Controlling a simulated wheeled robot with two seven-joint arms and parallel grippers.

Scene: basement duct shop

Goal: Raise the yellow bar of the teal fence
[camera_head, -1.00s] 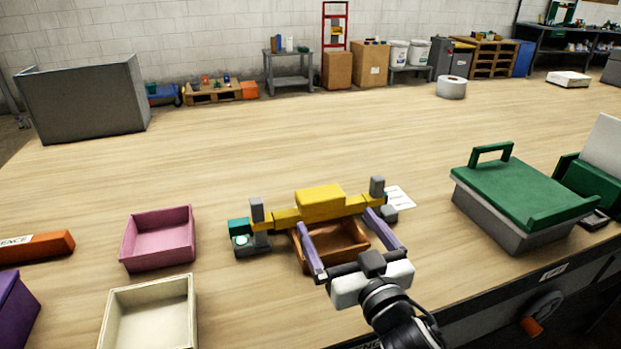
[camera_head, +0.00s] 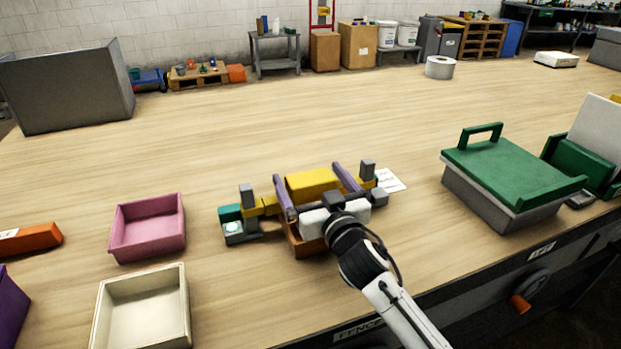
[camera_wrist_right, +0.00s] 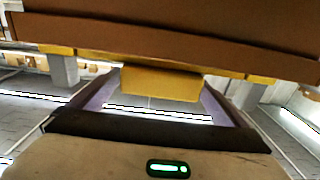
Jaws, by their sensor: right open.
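The teal fence (camera_head: 230,213) stands near the table's front, with a grey post at each end. Its yellow bar (camera_head: 270,205) lies level between the posts and carries a thick yellow block (camera_head: 312,182) in its middle. The block also shows in the right wrist view (camera_wrist_right: 160,83). My right gripper (camera_head: 306,171) is open, with one purple finger on each side of the block. I cannot tell whether the fingers touch it. The gripper body hides part of the bar. My left gripper is not in view.
A brown tray (camera_head: 297,243) sits under the bar, partly hidden by my gripper. A pink tray (camera_head: 148,250) and a cream tray (camera_head: 104,337) stand left. A grey box with a green lid (camera_head: 510,172) stands right.

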